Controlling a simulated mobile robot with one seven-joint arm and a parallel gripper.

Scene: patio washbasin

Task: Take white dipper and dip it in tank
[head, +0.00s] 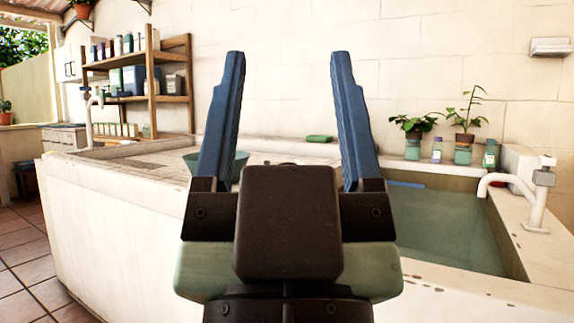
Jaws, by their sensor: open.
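My gripper (288,55) is in the middle of the head view, pointing up and away. Its two blue fingers are wide apart with nothing between them. The tank (545,262) is at the right, a pale stone basin filled with greenish water (445,230). My gripper and wrist hide part of its left side. I cannot make out a white dipper; it may be hidden behind my gripper. A teal bowl (240,165) shows partly behind the left finger, on the pale counter.
A white tap (537,195) stands at the tank's right rim. Potted plants (465,125) and small bottles line the back ledge. A green block (319,139) lies by the wall. A wooden shelf (150,85) with containers stands back left. Tiled floor (30,255) is open at left.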

